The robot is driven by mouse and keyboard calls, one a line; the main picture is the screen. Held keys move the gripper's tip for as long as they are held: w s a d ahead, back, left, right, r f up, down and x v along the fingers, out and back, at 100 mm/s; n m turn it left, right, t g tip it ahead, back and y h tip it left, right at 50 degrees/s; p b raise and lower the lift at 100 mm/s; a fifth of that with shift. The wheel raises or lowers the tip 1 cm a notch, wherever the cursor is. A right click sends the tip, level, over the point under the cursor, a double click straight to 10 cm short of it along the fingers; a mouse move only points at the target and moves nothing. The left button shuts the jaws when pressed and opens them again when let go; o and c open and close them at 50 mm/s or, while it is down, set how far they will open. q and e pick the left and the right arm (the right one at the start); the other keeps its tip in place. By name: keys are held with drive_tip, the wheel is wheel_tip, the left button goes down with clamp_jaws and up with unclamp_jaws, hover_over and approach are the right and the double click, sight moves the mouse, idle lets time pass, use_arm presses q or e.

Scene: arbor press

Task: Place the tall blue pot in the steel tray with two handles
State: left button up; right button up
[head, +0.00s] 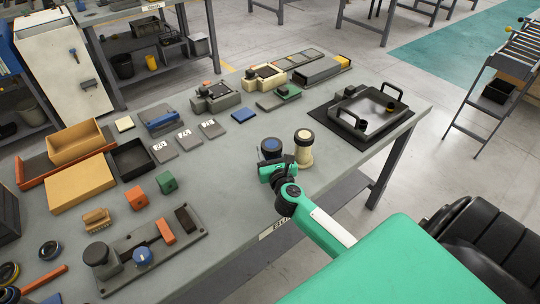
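The blue pot (270,147), with a dark top, stands on the grey bench near its front edge. My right gripper (283,163) is right at the pot and covers its lower part. Its fingers are too small and hidden to tell whether they are open or shut on the pot. The steel tray (374,120), with two black handles, lies on a black mat at the right end of the bench. A small dark and yellow item sits at its right side. My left gripper is not in view.
Flat plates, a blue plate (243,115) and small fixtures lie behind. The bench between the cream pot and the tray looks clear.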

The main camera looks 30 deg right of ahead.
drive_tip(key=shift+f, duration=0.4)
drive_tip(key=o, duration=1)
drive_tip(key=shift+f, duration=0.25)
drive_tip(key=shift+c, duration=0.2)
drive_tip(key=o, duration=0.4)
drive_tip(key=shift+o, duration=0.2)
drive_tip(key=shift+r, duration=0.15)
